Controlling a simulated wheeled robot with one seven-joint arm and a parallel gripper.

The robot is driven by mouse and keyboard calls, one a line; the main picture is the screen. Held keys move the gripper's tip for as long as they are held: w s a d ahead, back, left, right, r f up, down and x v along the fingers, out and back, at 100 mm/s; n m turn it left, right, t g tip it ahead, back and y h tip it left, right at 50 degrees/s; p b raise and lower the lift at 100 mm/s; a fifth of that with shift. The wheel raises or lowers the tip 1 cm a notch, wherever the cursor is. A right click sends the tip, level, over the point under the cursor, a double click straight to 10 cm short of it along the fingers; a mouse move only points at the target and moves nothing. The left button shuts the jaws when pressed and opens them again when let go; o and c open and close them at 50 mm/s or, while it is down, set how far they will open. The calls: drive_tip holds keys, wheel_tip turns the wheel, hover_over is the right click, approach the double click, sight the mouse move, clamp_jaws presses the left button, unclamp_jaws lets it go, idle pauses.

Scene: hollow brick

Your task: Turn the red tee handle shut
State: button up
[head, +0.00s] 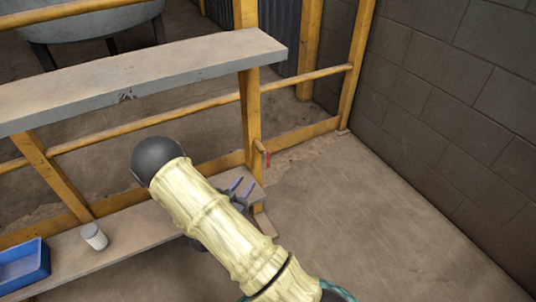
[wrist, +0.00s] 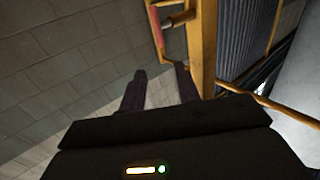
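The red tee handle (head: 268,159) is small and sits on the yellow post, just above and right of my gripper in the head view. The wrist view shows the gripper (wrist: 160,73) open and empty, with the handle ahead and apart from the fingertips.
The yellow post (head: 250,110) and a grey shelf (head: 130,80) stand beside my arm. A lower shelf holds a blue bin (head: 22,268) and a white ribbed cup (head: 94,236). A block wall (head: 450,100) closes the right. The floor between is clear.

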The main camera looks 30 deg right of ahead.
sight(267, 154)
drive_tip(key=b+x, duration=0.4)
drive_tip(key=x, duration=1.2)
drive_tip(key=shift+w+d, duration=0.2)
drive_tip(key=shift+d, duration=0.15)
clamp_jaws()
